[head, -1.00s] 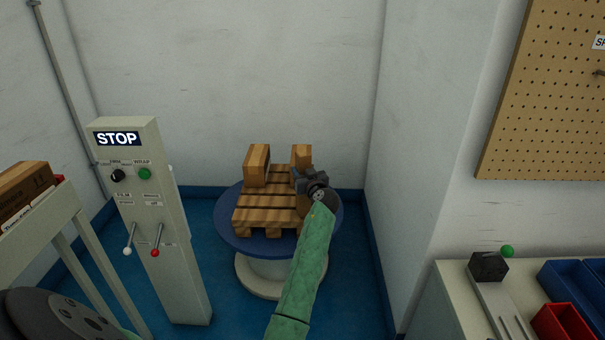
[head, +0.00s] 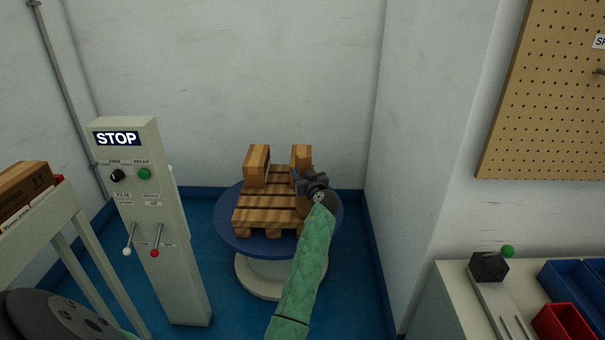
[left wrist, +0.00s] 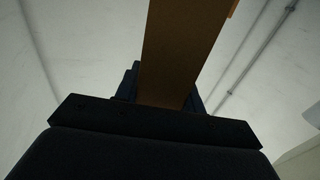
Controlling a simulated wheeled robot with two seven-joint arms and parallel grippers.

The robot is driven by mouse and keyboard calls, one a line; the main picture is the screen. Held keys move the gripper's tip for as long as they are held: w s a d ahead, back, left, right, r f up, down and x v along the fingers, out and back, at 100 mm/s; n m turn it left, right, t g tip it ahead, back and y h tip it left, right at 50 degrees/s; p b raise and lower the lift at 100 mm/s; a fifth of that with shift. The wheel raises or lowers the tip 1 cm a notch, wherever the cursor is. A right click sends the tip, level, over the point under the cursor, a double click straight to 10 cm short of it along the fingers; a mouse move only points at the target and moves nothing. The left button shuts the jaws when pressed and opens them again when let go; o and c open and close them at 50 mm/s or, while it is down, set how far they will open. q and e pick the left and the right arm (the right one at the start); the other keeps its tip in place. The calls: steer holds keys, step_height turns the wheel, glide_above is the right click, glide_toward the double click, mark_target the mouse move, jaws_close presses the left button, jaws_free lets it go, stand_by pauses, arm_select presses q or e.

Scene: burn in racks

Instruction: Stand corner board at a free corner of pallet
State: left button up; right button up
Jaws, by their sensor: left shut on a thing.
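The wooden pallet (head: 262,216) lies on a round blue turntable (head: 230,233). My left gripper (head: 303,186) is over the pallet's right side, shut on a brown corner board. In the left wrist view this board (left wrist: 180,50) runs up from between the jaws. In the head view a brown part (head: 303,208) shows below the gripper by the front right corner; contact with the pallet is unclear. My right gripper is out of view.
A control post (head: 150,220) with a STOP sign and two levers stands left of the turntable. A rack with boxes (head: 25,190) is at far left. Walls close in behind and right. A bench (head: 450,290) with blue and red bins is at right.

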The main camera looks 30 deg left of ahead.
arm_select(q)
steer(key=o, duration=1.2)
